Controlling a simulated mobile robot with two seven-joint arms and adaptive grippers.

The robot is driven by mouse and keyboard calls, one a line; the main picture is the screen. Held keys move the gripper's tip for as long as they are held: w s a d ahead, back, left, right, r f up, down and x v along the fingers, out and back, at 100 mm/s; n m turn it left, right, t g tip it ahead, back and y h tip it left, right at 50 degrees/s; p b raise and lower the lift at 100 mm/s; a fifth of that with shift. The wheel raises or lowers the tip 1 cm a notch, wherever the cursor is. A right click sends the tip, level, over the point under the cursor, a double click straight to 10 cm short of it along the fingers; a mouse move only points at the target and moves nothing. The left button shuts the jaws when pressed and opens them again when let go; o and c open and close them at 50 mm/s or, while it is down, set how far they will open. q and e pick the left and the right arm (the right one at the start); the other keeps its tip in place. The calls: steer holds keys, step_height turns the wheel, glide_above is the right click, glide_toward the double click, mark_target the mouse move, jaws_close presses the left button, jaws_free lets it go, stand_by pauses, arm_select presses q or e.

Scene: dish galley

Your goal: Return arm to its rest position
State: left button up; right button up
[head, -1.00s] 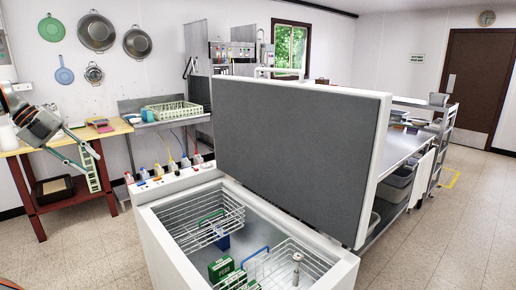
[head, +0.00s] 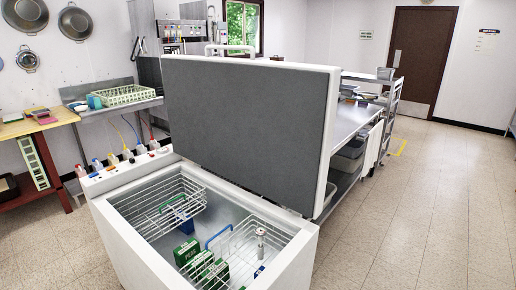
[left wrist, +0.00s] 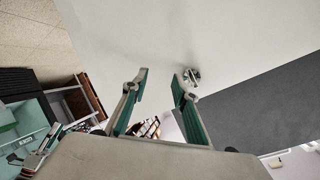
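My left gripper (left wrist: 160,85) shows in the left wrist view, with its two green-padded fingers spread apart and nothing held between them. A large pale surface and a dark grey panel lie beyond the fingertips. No part of my left arm shows in the head view. My right arm and gripper are in neither view.
An open white chest freezer (head: 140,245) with wire baskets and green boxes (head: 200,264) stands in front, its grey-lined lid (head: 245,125) raised. A wooden table (head: 20,128) is at left and a steel counter (head: 345,125) behind the lid. The floor (head: 430,200) at right is clear.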

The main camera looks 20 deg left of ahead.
arm_select(q)
steer(key=s+d+f+n+y, duration=0.1)
steer(key=s+d+n+y, duration=0.1)
steer(key=d, duration=0.7)
steer(key=s+d+f+n+g+y, duration=0.1)
steer(key=s+d+n, duration=0.3)
steer(key=d+n, duration=0.3)
steer(key=d, duration=0.3)
steer(key=shift+s+d+y, duration=0.15)
steer(key=shift+d+y, duration=0.15)
steer(key=shift+y, duration=0.1)
